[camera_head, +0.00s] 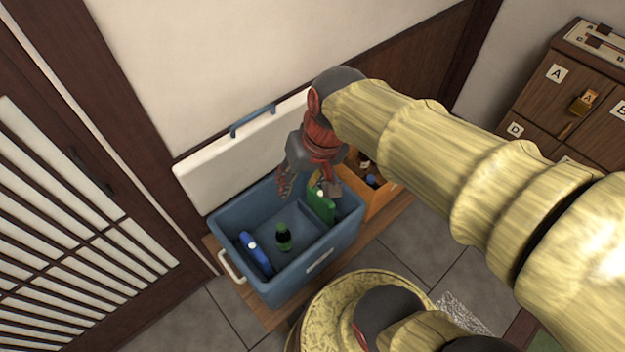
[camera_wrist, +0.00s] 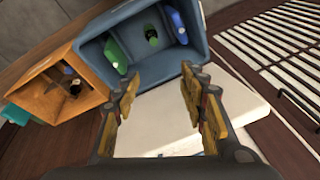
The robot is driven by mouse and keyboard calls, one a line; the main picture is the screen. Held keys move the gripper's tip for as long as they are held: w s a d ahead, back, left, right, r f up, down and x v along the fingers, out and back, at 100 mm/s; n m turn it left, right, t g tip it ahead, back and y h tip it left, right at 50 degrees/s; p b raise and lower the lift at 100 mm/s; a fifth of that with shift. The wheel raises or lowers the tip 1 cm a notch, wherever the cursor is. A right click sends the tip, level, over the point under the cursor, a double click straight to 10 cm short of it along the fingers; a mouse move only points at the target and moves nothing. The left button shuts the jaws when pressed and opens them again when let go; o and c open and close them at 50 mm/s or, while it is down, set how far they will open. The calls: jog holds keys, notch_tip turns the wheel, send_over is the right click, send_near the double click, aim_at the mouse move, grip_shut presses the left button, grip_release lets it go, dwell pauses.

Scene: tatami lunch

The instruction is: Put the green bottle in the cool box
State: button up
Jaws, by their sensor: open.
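The cool box (camera_head: 310,262) is a blue open bin with its white lid (camera_head: 240,160) raised against the wall. The green bottle (camera_head: 283,238) is dark green with a light green band and is inside the cool box, on its floor. It also shows in the wrist view (camera_wrist: 151,36). My gripper (camera_head: 308,192) is over the back rim of the cool box, apart from the bottle. In the wrist view my gripper (camera_wrist: 160,90) is open, with nothing between its fingers.
A blue item (camera_head: 256,254) and a green item (camera_head: 321,205) are also in the cool box. An orange crate (camera_head: 378,205) holding several items stands to its right. A lettered wooden cabinet (camera_head: 560,100) is at the right. A slatted sliding door (camera_head: 60,220) is at the left.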

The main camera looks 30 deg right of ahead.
jog(key=s+r+n+t+h, duration=0.1)
jog(key=s+r+n+t, duration=0.1)
jog(key=s+r, duration=0.2)
jog(key=shift+d+r+t, duration=0.3)
jog(key=shift+d, duration=0.05)
jog(key=shift+c, duration=0.4)
dwell(0.6)
